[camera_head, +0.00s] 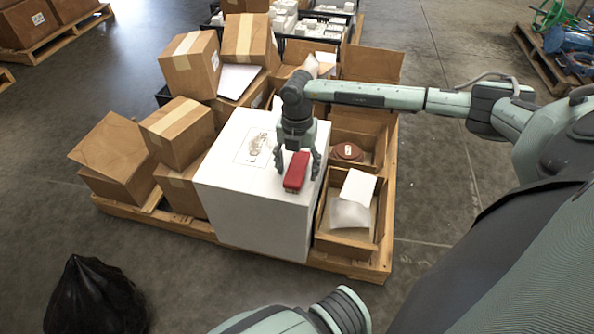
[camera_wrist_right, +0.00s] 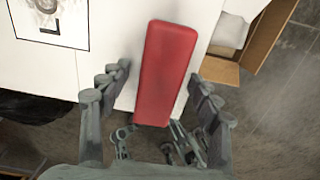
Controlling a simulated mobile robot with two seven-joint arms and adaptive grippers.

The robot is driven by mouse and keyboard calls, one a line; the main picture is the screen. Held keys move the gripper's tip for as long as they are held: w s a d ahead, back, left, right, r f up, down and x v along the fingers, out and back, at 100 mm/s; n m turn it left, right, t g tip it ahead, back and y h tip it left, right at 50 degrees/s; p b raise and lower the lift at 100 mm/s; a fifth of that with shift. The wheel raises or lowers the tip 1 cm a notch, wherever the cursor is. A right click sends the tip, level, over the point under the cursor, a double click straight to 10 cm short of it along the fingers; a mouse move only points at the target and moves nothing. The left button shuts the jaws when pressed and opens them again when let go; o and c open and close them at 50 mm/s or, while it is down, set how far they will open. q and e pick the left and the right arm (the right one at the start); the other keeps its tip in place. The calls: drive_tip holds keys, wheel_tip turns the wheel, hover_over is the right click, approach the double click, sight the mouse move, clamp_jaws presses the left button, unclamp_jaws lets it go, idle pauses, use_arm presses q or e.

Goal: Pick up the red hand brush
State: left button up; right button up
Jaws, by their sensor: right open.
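The red hand brush (camera_head: 296,172) lies on top of the large white box (camera_head: 218,165), near its right front side. In the right wrist view the brush (camera_wrist_right: 166,72) shows as a long red block running between my fingers. My right gripper (camera_head: 297,165) points down over the brush and is open, with fingers on either side of it. In the right wrist view, gaps show between the brush and the fingers of the gripper (camera_wrist_right: 160,85). My left gripper is out of view.
The white box stands on a wooden pallet (camera_head: 375,268). Cardboard boxes (camera_head: 178,133) are stacked to its left. An open carton (camera_head: 324,232) with white contents and a reddish-brown round item (camera_head: 347,151) are to its right. A black bag (camera_head: 95,298) lies on the floor.

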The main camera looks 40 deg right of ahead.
sight(297, 166)
drive_tip(key=c, duration=1.3)
drive_tip(key=shift+r, duration=0.2)
wheel_tip(297, 166, up, 4)
drive_tip(key=shift+r, duration=0.1)
drive_tip(key=s+a+r, duration=0.2)
drive_tip(key=s, duration=0.1)
drive_tip(key=s+a+r, duration=0.2)
drive_tip(key=a, duration=0.1)
drive_tip(key=s+a+r, duration=0.2)
drive_tip(key=s+a, duration=0.1)
drive_tip(key=shift+s+r+p, duration=0.25)
drive_tip(key=shift+s+p, duration=0.05)
